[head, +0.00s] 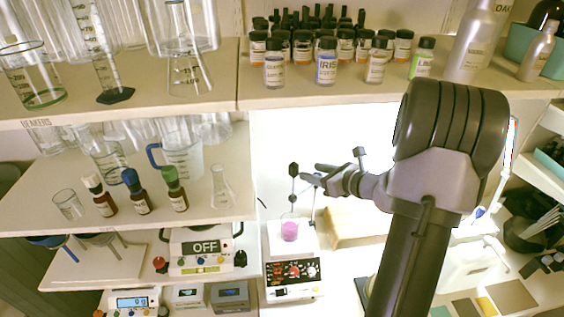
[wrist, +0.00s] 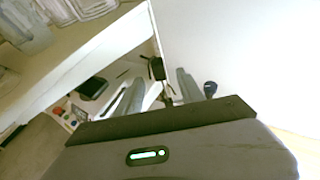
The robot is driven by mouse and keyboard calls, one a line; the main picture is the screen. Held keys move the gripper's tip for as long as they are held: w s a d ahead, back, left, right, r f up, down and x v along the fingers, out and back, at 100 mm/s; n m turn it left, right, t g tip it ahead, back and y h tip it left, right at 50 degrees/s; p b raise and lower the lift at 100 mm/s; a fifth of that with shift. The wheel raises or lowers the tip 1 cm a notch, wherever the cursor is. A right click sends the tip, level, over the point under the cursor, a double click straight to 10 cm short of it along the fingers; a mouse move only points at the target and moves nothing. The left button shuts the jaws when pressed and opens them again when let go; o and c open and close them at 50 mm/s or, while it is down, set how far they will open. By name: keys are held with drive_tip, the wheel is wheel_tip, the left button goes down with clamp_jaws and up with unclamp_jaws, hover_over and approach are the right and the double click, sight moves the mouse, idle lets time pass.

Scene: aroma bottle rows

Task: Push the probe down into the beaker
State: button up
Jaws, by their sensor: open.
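The beaker (head: 290,228) with pink liquid stands on a white stirrer hotplate in the head view. The probe's black head (head: 293,170) is above the beaker, on a thin rod reaching down toward it. A black piece, likely the probe's head (wrist: 156,68), shows between the fingertips in the wrist view. My gripper (head: 310,174) is open, just right of the probe's head; its two fingers (wrist: 160,77) also show in the wrist view. I cannot tell whether a finger touches the probe. The beaker is not clear in the wrist view.
The hotplate (head: 291,270) has knobs on its front. A thin stand rod (head: 313,205) rises right of the beaker. A shelf (head: 215,205) with dropper bottles and glassware is close at left. Reagent bottles (head: 326,62) line the upper shelf.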

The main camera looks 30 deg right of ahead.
drive_tip(key=x, duration=1.1)
drive_tip(key=shift+w+a, duration=0.25)
drive_tip(key=shift+w, duration=0.1)
drive_tip(key=shift+f, duration=0.1)
clamp_jaws()
idle(0.5)
